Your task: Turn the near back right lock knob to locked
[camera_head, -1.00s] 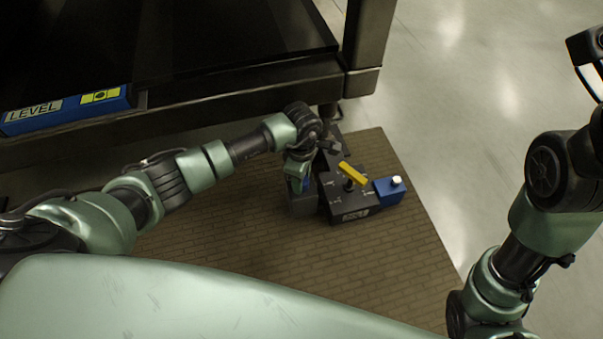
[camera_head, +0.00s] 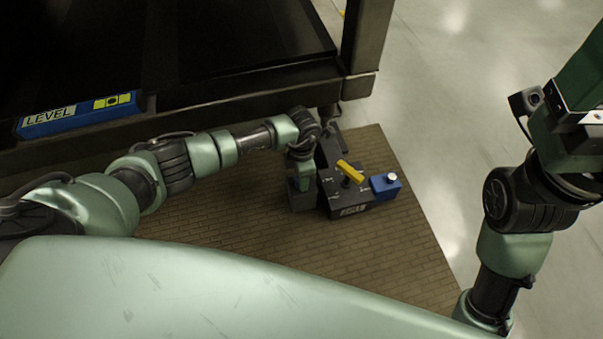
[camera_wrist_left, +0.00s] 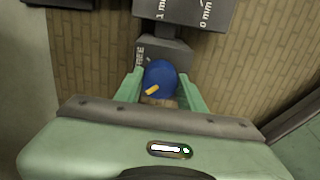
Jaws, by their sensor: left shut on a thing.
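In the left wrist view the blue lock knob (camera_wrist_left: 160,74) has a yellow pointer mark (camera_wrist_left: 152,90) and sits beside a dark block. The word FREE (camera_wrist_left: 140,57) is printed on the block to the knob's left. My left gripper (camera_wrist_left: 161,92) is shut on the knob, one green finger on each side. The yellow mark points down and to the left in this view. In the head view my left gripper (camera_head: 301,180) reaches down at the left side of the dark mechanism (camera_head: 350,208), and the knob is hidden there. My right gripper's jaws are out of view.
A yellow lever (camera_head: 350,171) tops the mechanism, with a blue box with a white button (camera_head: 384,187) at its right. It stands on a brown brick-patterned mat (camera_head: 230,225). A large dark frame (camera_head: 250,84) bearing a blue LEVEL box (camera_head: 78,115) is behind. Grey floor (camera_head: 470,100) lies open at right.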

